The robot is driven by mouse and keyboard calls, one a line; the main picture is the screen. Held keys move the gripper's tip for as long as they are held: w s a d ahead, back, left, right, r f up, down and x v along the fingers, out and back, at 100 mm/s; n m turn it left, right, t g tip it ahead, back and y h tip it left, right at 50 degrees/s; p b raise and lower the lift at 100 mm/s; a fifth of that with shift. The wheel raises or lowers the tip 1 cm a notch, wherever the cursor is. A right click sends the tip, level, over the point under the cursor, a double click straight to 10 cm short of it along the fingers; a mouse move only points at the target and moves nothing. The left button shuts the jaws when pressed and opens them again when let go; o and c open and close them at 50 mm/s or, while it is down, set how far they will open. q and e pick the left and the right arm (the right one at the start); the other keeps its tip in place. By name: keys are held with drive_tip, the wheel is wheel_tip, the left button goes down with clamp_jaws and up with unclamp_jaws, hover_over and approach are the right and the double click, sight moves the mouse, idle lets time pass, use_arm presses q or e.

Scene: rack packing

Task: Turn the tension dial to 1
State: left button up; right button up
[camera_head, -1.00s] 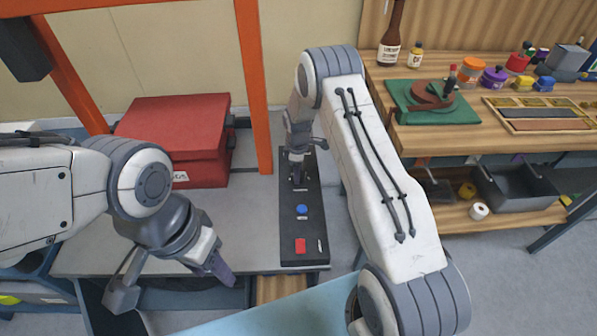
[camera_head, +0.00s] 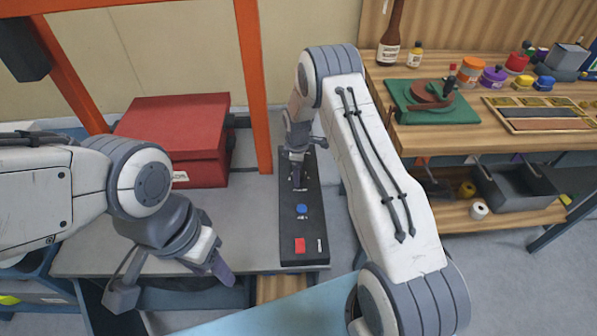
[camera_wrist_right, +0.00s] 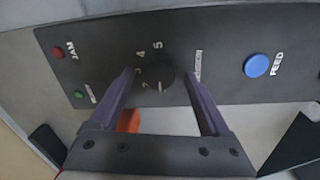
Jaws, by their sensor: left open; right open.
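The tension dial (camera_wrist_right: 153,78) is a dark round knob on a black control panel (camera_head: 307,245). In the right wrist view it sits between the two purple fingers of my right gripper (camera_wrist_right: 160,90), with the numbers 4 and 5 printed beside it. The fingers are open, with a gap on both sides of the dial. The dial's pointer and its exact setting are too blurred to tell. In the head view my right gripper (camera_head: 297,165) is over the far end of the panel and hides the dial. My left gripper (camera_head: 222,272) hangs empty at the left, near the table's front edge.
The panel also has a blue FEED button (camera_wrist_right: 257,65), a red JAM light (camera_wrist_right: 58,52), a green light (camera_wrist_right: 79,94) and a red button (camera_head: 300,246). A red box (camera_head: 185,125) and an orange post (camera_head: 254,90) stand left of the panel. A wooden workbench (camera_head: 440,140) is at right.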

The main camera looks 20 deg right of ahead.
wheel_tip(320, 180, up, 10)
drive_tip(key=shift+s+a+r, duration=0.15)
drive_tip(key=shift+s+r, duration=0.05)
drive_tip(key=shift+s, duration=0.1)
idle(0.4)
